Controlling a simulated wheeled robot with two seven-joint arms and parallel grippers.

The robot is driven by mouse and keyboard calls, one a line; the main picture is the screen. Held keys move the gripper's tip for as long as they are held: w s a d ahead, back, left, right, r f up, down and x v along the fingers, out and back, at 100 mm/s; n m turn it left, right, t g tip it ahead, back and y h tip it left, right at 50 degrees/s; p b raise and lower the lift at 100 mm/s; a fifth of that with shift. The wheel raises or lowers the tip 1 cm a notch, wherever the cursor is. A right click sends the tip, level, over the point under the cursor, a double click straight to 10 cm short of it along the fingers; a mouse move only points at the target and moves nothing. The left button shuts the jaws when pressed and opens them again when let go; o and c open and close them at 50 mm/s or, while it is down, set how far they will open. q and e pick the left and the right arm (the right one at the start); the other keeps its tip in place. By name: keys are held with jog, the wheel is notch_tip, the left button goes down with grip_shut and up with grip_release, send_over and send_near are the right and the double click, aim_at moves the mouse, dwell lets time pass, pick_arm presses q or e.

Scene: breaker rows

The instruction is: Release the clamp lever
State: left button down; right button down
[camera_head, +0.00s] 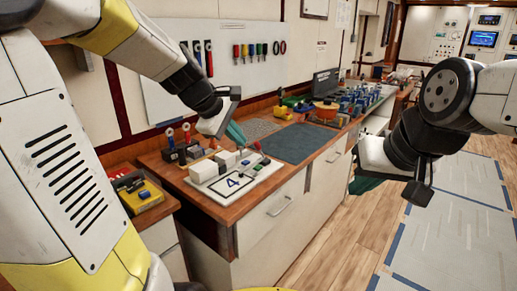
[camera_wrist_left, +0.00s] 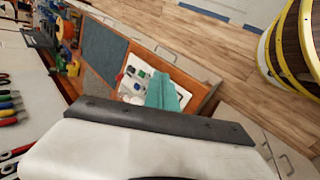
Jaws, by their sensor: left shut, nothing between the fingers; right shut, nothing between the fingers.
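A white board (camera_head: 234,183) marked "4" lies on the wooden bench, with white blocks (camera_head: 204,171) and small red, green and dark parts on it. The clamp lever is too small to single out with certainty among these parts. My left gripper (camera_head: 236,133), with teal fingers, is shut and empty above the back of the board, apart from it. In the left wrist view its fingers (camera_wrist_left: 160,92) cover part of the board (camera_wrist_left: 183,98). My right gripper (camera_head: 364,184) is shut and empty, off the bench's front right, over the floor side.
The wooden bench (camera_head: 222,214) has a dark mat (camera_head: 297,143) right of the board. A yellow tray (camera_head: 140,196) sits at far left. Several coloured items crowd the far bench end; the floor (camera_head: 335,225) at right is clear.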

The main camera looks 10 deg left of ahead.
pick_arm(q)
jog(key=w+a+f+n, duration=0.3)
jog(key=w+f+n, duration=0.2)
jog(key=w+n, duration=0.3)
jog(key=w+a+f+n+t, duration=0.1)
jog(key=w+a+f+n, duration=0.2)
jog(key=w+f+n, duration=0.3)
jog(key=w+n, duration=0.2)
jog(key=w, duration=0.2)
jog(key=shift+w+f, duration=0.3)
jog(key=shift+w, duration=0.1)
jog(key=shift+h, duration=0.3)
jog(key=x, duration=1)
jog(key=shift+w+d+r, duration=0.45)
jog(key=shift+w+r, duration=0.1)
jog(key=shift+w, duration=0.2)
jog(key=shift+w+d+r, duration=0.45)
jog(key=shift+w+r, duration=0.05)
jog(key=shift+w, duration=0.25)
jog(key=shift+d+r, duration=0.1)
